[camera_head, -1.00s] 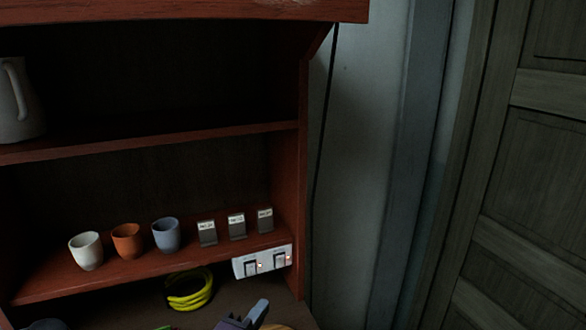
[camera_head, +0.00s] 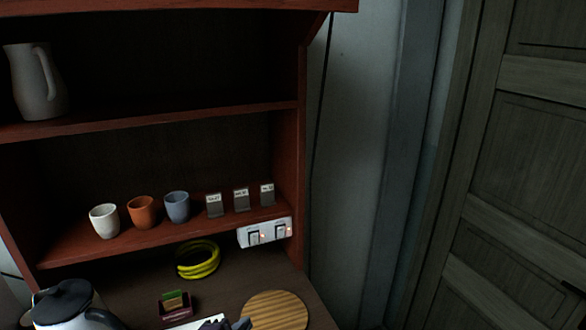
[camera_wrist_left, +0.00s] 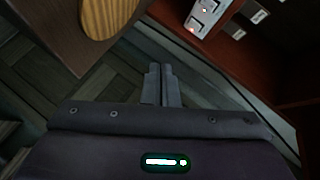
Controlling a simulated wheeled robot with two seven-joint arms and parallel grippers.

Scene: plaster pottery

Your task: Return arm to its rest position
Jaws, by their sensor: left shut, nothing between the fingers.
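My left gripper (camera_head: 226,323) shows only partly at the bottom edge of the head view, in front of the counter. In the left wrist view the left gripper (camera_wrist_left: 160,70) has its two fingers together, shut and empty, over the floor beside the counter. The fingers touch nothing that I can see. My right gripper is in neither view.
A white switch panel (camera_head: 264,233) is at the shelf's right end. The counter holds a round wooden board (camera_head: 276,311), yellow coil (camera_head: 198,260), kettle (camera_head: 66,306) and dark red box (camera_head: 178,306). White (camera_head: 104,221), orange (camera_head: 142,212) and blue (camera_head: 177,207) cups stand above.

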